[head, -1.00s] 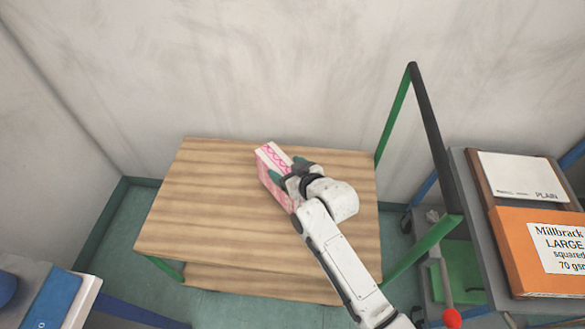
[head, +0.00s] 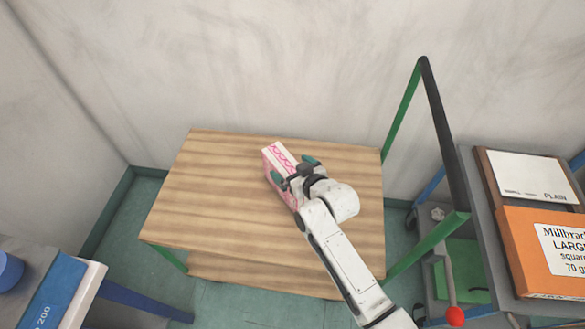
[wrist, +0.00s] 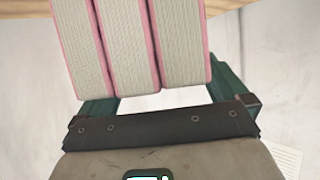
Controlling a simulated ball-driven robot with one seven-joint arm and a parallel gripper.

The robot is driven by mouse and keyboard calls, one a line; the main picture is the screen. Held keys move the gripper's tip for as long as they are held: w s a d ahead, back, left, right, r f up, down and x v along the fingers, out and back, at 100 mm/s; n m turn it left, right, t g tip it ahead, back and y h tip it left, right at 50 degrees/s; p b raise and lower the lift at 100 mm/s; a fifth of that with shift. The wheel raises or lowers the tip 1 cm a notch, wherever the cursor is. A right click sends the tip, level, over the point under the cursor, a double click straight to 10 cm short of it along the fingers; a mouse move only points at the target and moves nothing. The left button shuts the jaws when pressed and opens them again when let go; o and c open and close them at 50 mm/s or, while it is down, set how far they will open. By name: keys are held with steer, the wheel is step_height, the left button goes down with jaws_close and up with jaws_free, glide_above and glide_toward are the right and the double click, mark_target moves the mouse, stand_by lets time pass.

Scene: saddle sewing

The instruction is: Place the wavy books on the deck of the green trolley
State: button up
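The wavy books (head: 280,172) are a block with pink covers and a pink wavy pattern, standing on the wooden deck (head: 225,205) of the green trolley. In the wrist view three books (wrist: 133,45) stand side by side, pale page edges toward me. My gripper (head: 295,172) is at their right side in the head view. Its green fingers are spread wider than before, and the right finger stands clear of the books. In the wrist view the fingers (wrist: 165,100) sit at the near end of the books; whether the left one touches is unclear.
The trolley's green and black handle frame (head: 425,120) rises at the deck's right end. A grey cart with an orange paper box (head: 535,245) and a white pack (head: 525,175) stands right. The deck's left half is clear.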

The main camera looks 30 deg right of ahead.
steer(key=shift+r, duration=0.1)
steer(key=v, duration=1.2)
steer(key=shift+p, duration=0.35)
